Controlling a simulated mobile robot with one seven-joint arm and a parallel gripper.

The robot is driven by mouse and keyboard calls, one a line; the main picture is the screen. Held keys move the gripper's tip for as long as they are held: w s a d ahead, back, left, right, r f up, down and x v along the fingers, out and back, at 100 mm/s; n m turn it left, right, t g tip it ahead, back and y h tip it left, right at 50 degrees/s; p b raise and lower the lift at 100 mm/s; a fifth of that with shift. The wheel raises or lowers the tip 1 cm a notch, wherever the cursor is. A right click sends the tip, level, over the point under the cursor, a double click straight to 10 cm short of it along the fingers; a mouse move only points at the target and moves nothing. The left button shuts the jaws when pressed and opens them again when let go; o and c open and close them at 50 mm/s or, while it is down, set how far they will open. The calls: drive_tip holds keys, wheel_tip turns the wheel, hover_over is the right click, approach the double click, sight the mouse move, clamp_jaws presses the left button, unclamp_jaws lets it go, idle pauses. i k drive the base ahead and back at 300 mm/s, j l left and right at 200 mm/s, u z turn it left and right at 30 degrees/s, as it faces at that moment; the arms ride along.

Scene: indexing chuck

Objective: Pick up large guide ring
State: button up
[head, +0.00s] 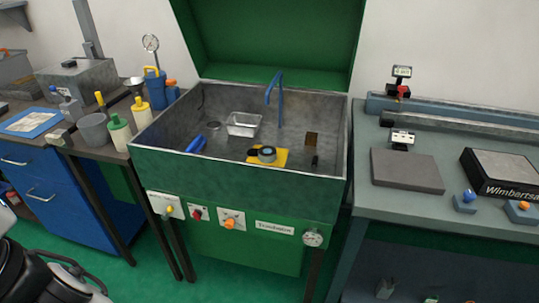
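In the head view, a dark ring-shaped part (267,154) with a pale blue-grey middle sits on a yellow plate (281,158) inside the grey basin (190,160) of a green parts washer. A smaller dark piece lies against its left side. It may be the large guide ring, but it is too small in view for me to be sure. Another round grey item (213,126) lies at the basin's left. Part of my own arm shows at the lower left corner, well apart from the basin. My gripper's fingers are not in view.
The basin also holds a metal tray (243,124), a blue item (196,143) and a blue spout (275,88). The raised green lid (270,40) stands behind. Bottles and a cup crowd the left bench. A grey workbench (385,200) stands right. Green floor is clear in front.

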sight(267, 154)
drive_tip(key=i+l+u, duration=0.1)
drive_tip(key=i+u, duration=0.15)
drive_tip(key=u, duration=0.15)
drive_tip(key=i+l+u, duration=0.2)
drive_tip(key=u, duration=0.15)
drive_tip(key=i+l+u, duration=0.4)
drive_tip(key=k+j, duration=0.1)
